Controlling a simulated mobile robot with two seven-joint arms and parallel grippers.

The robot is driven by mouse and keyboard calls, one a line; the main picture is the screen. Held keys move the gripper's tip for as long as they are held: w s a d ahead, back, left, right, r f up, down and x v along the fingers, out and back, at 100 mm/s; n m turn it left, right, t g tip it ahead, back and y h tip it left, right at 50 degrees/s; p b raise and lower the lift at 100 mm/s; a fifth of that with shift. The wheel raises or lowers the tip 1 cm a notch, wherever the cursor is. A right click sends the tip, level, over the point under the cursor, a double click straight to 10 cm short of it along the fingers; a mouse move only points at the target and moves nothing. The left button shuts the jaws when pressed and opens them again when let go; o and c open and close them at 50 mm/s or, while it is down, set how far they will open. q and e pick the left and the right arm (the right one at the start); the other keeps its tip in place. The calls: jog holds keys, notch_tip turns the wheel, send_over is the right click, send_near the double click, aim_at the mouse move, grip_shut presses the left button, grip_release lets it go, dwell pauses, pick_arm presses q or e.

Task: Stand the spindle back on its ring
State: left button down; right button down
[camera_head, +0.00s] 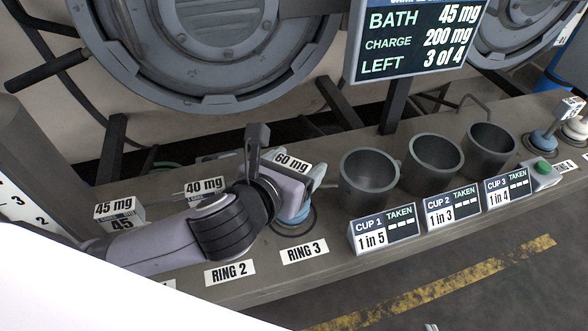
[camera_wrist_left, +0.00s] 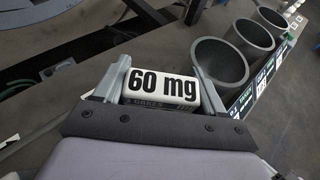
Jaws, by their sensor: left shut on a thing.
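My left gripper (camera_head: 288,170) reaches in from the left over ring 3 and is shut on the spindle labelled 60 mg (camera_head: 292,162). In the left wrist view the white 60 mg block (camera_wrist_left: 160,86) sits between the two grey fingers of the gripper (camera_wrist_left: 156,78). Below the gripper, a blue round base (camera_head: 294,214) shows inside the dark ring (camera_head: 312,222) behind the RING 3 label. The wrist hides much of the spindle, so I cannot tell whether it is fully seated. My right gripper is not in view.
The 40 mg block (camera_head: 204,185) and 45 mg block (camera_head: 118,212) stand to the left. Three grey cups (camera_head: 368,182) with signs stand close on the right. A sign (camera_head: 418,40) hangs above, before large round machine doors (camera_head: 215,45). The bench front edge is near.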

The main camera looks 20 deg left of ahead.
pick_arm(q)
jog(key=shift+f, duration=0.2)
jog(key=shift+r, duration=0.1)
pick_arm(e)
jog(key=shift+f, duration=0.3)
pick_arm(q)
jog(key=shift+c, duration=0.4)
grip_release()
jog(key=shift+f, duration=0.2)
